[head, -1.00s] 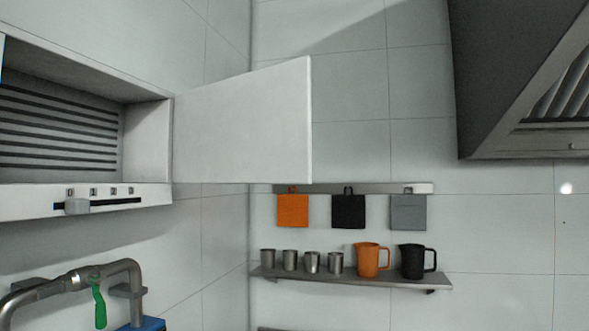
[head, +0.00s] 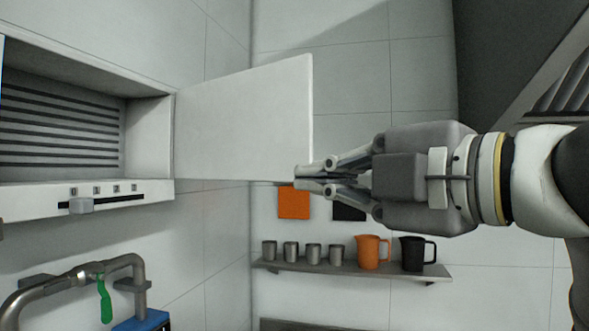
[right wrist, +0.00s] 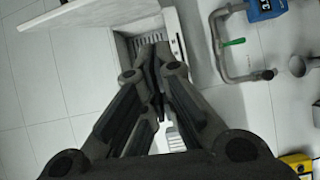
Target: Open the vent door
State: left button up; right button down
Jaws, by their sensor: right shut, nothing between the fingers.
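The vent door (head: 245,120) is a white panel standing swung out from the right side of the vent box. The vent box (head: 150,135) is open, and its dark slats (head: 60,125) show inside. My right gripper (head: 300,176) is shut and empty, with its tips by the door's lower outer corner in the head view; I cannot tell whether they touch it. In the right wrist view the gripper (right wrist: 158,50) points toward the vent box, and the door (right wrist: 80,15) is at the upper left. My left gripper is not in view.
A slider (head: 80,205) sits on the panel below the vent. A pipe with a green handle (head: 104,300) is at the lower left. A shelf (head: 350,270) holds several metal cups, an orange jug (head: 372,252) and a black jug (head: 413,254). A hood is at the upper right.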

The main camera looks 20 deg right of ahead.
aim_at(293, 173)
jog(key=w+p, duration=0.2)
jog(key=w, duration=0.1)
jog(key=w+p, duration=0.2)
jog(key=w, duration=0.1)
jog(key=w+p, duration=0.2)
jog(key=w, duration=0.1)
jog(key=shift+w+a+r, duration=0.35)
jog(key=shift+w+a, duration=0.05)
jog(key=shift+w+d+f, duration=0.1)
jog(key=shift+w+d, duration=0.05)
jog(key=shift+d, duration=0.1)
